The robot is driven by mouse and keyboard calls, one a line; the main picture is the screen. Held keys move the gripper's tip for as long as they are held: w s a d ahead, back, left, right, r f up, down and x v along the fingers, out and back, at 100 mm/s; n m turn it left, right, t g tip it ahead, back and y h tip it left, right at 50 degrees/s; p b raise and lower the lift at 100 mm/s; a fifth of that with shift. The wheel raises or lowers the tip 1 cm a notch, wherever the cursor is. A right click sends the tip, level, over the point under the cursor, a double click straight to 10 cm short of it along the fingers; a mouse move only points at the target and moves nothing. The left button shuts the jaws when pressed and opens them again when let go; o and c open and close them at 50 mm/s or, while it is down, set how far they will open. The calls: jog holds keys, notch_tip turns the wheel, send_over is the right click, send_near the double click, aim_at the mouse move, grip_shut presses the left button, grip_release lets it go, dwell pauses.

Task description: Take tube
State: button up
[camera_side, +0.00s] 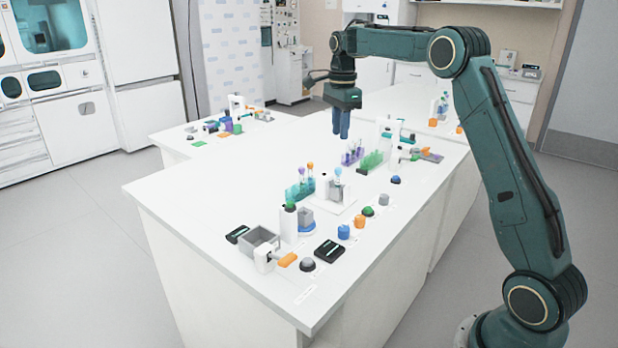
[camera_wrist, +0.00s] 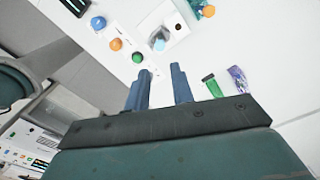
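My gripper (camera_side: 341,136) hangs above the white bench, pointing down, with nothing held. In the wrist view its two blue fingers (camera_wrist: 157,70) are apart and nothing is between them. A tube with a light-blue cap (camera_side: 337,171) stands in a grey holder on a white base; its cap also shows in the wrist view (camera_wrist: 159,45). The gripper is well above these racks.
Blue (camera_side: 344,232), orange (camera_side: 360,222) and green (camera_side: 368,211) knobs line the right edge. A grey open box (camera_side: 262,240) and a black device (camera_side: 330,250) sit near the front. The bench's left part (camera_side: 220,180) is clear.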

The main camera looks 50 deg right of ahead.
aim_at(338, 168)
notch_tip(338, 168, down, 8)
jog(key=shift+r, duration=0.25)
jog(key=shift+a+f, duration=0.1)
jog(key=shift+f, duration=2.5)
jog(key=c, duration=0.4)
